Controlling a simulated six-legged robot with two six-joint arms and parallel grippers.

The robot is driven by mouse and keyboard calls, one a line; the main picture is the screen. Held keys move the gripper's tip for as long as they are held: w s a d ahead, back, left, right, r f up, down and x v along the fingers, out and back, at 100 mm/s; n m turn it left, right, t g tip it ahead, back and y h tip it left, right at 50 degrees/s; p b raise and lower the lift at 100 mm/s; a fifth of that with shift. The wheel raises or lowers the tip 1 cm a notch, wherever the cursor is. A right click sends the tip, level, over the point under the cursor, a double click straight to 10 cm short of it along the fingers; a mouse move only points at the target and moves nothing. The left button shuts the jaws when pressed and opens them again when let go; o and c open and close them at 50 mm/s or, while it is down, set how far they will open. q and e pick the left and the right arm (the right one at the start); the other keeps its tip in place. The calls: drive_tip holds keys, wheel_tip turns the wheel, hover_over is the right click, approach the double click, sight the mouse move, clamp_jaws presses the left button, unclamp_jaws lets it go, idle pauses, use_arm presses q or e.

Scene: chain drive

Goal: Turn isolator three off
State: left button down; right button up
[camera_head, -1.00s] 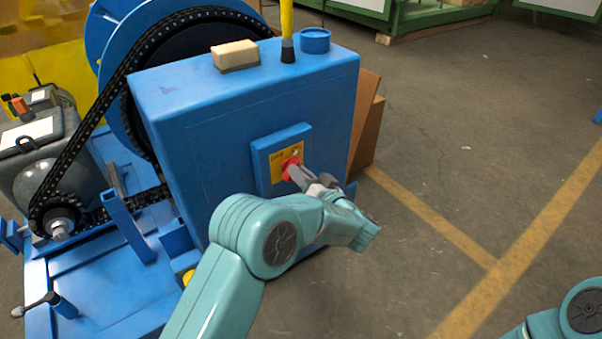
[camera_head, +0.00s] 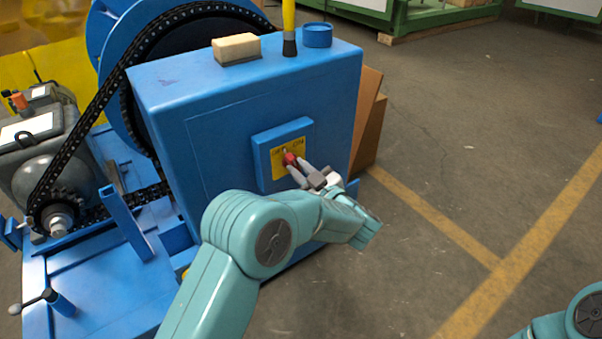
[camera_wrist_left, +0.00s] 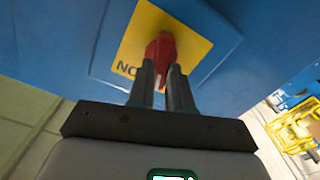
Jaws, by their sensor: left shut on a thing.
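The isolator has a red handle (camera_head: 290,158) on a yellow plate (camera_head: 279,163), set in a blue box on the front of a large blue cabinet (camera_head: 220,120). My left gripper (camera_head: 297,170) is shut on the red handle, and its fingers hide part of it. In the left wrist view the red handle (camera_wrist_left: 160,47) stands between the fingertips of the left gripper (camera_wrist_left: 166,75). The yellow plate (camera_wrist_left: 190,42) there shows part of a label, "NO", but the rest is hidden. The right gripper is out of view; only part of my right arm shows at the lower right.
A tan block (camera_head: 237,47), a yellow-handled brush (camera_head: 289,30) and a blue round container (camera_head: 317,35) stand on the cabinet top. A chain drive (camera_head: 90,110) runs at the left. Brown boards (camera_head: 371,120) lean behind the cabinet. The floor at the right is clear.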

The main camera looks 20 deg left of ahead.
use_arm(q)
drive_tip(key=shift+f+n+b, duration=0.1)
drive_tip(key=shift+n+b, duration=0.4)
drive_tip(key=shift+n, duration=0.4)
drive_tip(key=shift+a+n+b, duration=0.15)
drive_tip(key=shift+n+b, duration=0.8)
drive_tip(key=shift+n, duration=0.75)
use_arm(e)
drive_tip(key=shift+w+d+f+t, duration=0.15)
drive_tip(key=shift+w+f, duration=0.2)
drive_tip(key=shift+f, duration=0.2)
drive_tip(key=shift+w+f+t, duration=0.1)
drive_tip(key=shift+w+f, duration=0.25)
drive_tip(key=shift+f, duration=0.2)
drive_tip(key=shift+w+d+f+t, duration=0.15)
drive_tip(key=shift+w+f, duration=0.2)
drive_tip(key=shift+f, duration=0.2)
use_arm(q)
drive_tip(key=c, duration=1)
unclamp_jaws()
drive_tip(key=shift+c, duration=0.2)
drive_tip(key=shift+s, duration=0.1)
